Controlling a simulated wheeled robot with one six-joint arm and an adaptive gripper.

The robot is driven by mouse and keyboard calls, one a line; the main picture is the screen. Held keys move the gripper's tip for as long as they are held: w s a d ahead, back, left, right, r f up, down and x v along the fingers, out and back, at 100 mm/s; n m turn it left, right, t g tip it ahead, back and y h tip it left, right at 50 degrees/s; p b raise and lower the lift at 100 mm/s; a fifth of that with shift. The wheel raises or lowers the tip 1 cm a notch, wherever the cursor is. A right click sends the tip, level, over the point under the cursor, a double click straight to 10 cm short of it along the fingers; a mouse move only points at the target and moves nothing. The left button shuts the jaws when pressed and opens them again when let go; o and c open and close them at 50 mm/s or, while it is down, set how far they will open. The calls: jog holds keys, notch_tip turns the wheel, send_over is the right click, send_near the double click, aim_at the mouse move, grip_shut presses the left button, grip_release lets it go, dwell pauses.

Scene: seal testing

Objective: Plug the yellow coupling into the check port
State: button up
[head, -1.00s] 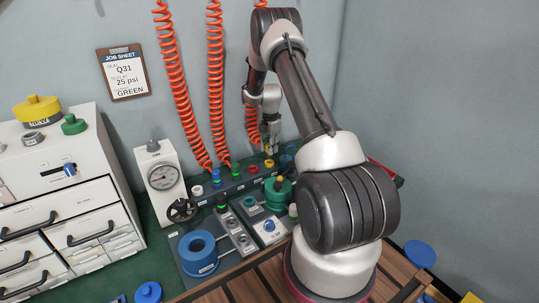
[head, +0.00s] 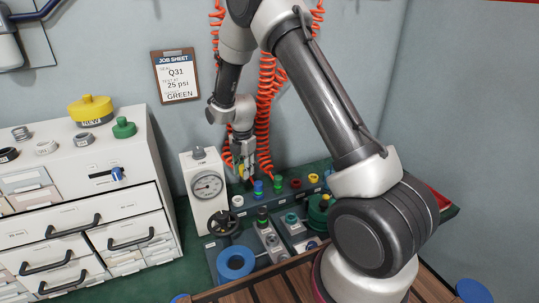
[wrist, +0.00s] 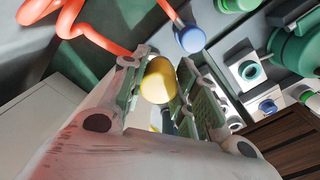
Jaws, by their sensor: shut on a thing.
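My gripper (head: 243,170) is shut on the yellow coupling (head: 242,171), held in the air above the left end of the rail of ports, right of the gauge. In the wrist view the coupling's rounded yellow end (wrist: 158,80) shows between the fingers (wrist: 160,92). An orange coiled hose (wrist: 95,35) passes close by. The rail (head: 268,197) carries a white round fitting (head: 238,200) at its left end, below the gripper, and a yellow one (head: 314,178) near its right end. I cannot tell for sure which is the check port.
A blue coupling (head: 258,186) and a green coupling (head: 278,183) stand on the rail with hoses rising. A red fitting (head: 296,183) is right of them.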

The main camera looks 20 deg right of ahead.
jog(key=shift+n, duration=0.4)
jog(key=shift+s+a+f, duration=0.2)
jog(key=shift+a+f, duration=0.4)
jog(key=shift+f, duration=0.3)
jog(key=shift+s+a+f, duration=0.2)
jog(key=shift+a+f, duration=0.4)
jog(key=shift+f, duration=0.35)
jog(key=shift+s+a+f, duration=0.2)
jog(key=shift+a+f, duration=0.4)
jog(key=shift+f, duration=0.3)
jog(key=shift+f, duration=1.5)
jog(key=o, duration=1.2)
jog(key=shift+c, duration=0.2)
notch_tip(320, 180, up, 12)
jog(key=shift+s, duration=0.2)
jog(key=shift+d, duration=0.1)
